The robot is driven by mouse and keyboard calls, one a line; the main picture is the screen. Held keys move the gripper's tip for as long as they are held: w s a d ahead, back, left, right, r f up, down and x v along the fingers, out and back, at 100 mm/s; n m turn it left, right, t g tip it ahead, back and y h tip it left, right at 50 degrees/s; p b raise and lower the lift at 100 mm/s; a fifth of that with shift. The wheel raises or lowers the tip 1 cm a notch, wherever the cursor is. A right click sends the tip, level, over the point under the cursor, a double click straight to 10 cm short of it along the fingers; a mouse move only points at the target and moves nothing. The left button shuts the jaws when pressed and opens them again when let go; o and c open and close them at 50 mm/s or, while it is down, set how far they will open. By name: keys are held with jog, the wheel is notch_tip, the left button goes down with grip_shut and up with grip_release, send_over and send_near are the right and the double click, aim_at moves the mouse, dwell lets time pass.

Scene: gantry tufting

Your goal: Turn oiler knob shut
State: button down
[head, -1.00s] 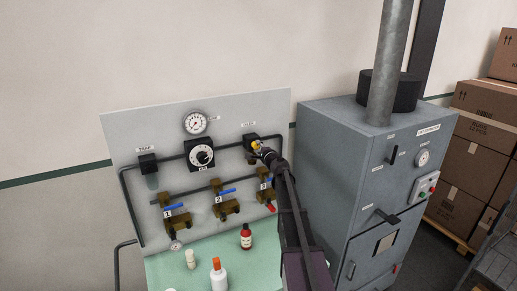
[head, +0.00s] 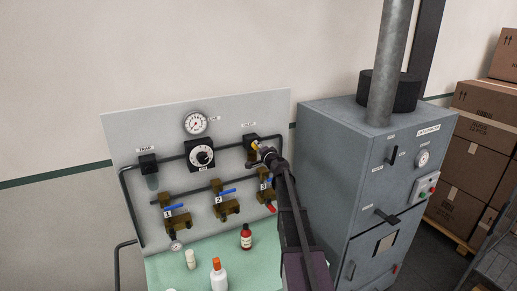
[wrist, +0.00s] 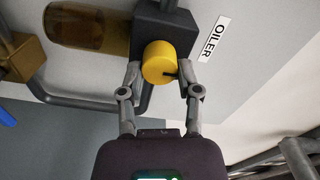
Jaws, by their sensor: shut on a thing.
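The oiler is a black block (wrist: 168,22) on the grey panel, with an amber bowl (wrist: 90,27) beside it and an OILER label (wrist: 214,39) in the wrist view. Its yellow round knob (wrist: 158,62) faces my camera and has a dark mark on its right part. My gripper (wrist: 160,72) is shut on the knob, one finger on each side. In the head view my gripper (head: 262,152) reaches the oiler at the panel's upper right and hides most of the knob.
Left of the oiler are a black regulator with a dial (head: 200,155), a gauge (head: 195,123) and a trap (head: 148,165). Below are brass valves with blue levers (head: 226,205). Bottles (head: 218,276) stand on the green bench. A grey cabinet (head: 345,160) stands close on the right.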

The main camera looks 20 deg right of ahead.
jog(key=shift+w, duration=0.1)
jog(key=shift+c, duration=1.5)
grip_release()
jog(key=s, duration=1.2)
jog(key=shift+d, duration=0.2)
